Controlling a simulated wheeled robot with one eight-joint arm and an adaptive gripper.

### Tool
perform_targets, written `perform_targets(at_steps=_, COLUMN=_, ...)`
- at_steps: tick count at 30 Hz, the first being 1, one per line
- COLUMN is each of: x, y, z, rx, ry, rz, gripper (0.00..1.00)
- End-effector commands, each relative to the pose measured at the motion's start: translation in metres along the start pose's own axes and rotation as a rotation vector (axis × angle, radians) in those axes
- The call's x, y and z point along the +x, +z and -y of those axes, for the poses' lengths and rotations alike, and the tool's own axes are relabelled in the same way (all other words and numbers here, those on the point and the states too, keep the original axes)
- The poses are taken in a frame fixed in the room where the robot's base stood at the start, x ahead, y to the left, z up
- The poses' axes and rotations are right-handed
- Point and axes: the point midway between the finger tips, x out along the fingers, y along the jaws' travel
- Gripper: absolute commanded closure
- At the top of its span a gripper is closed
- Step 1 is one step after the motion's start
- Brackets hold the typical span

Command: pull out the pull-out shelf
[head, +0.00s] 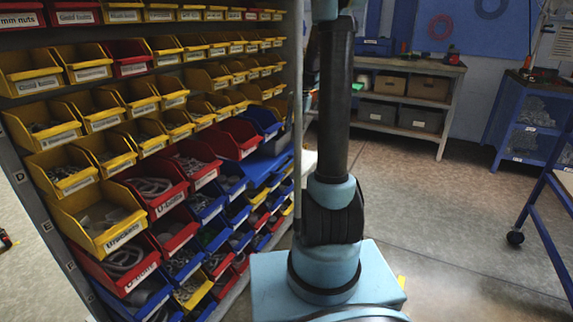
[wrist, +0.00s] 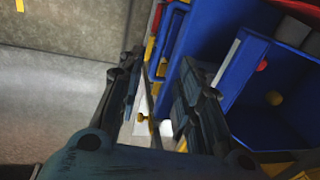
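In the head view, a flat blue panel (head: 262,168), which looks like the pull-out shelf, juts a little from the right part of the bin rack, between rows of bins. My gripper (wrist: 155,100) shows in the wrist view with its two dark fingers apart. Blue surfaces (wrist: 222,38) lie beyond and to the right of the fingers. A thin edge shows in the gap between the fingers; I cannot tell whether it is the shelf or whether a finger touches it. My gripper is not visible in the head view.
The rack holds many yellow bins (head: 100,215), red bins (head: 185,165) and blue bins. Open floor (head: 450,215) lies right of my base. A workbench (head: 410,100) stands at the back, and a blue wheeled cart (head: 545,205) stands at the right.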

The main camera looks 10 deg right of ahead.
Motion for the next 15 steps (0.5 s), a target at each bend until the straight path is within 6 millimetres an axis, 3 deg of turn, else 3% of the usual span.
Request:
perform_targets(at_steps=5, x=0.012, y=-0.018, z=0.007, rx=0.028, ry=-0.005, rz=0.007, gripper=0.67)
perform_targets(at_steps=11, x=0.024, y=-0.022, z=0.008, rx=0.036, ry=-0.006, rz=0.008, gripper=0.67)
perform_targets(at_steps=15, x=0.043, y=-0.021, z=0.008, rx=0.035, ry=-0.006, rz=0.008, gripper=0.67)
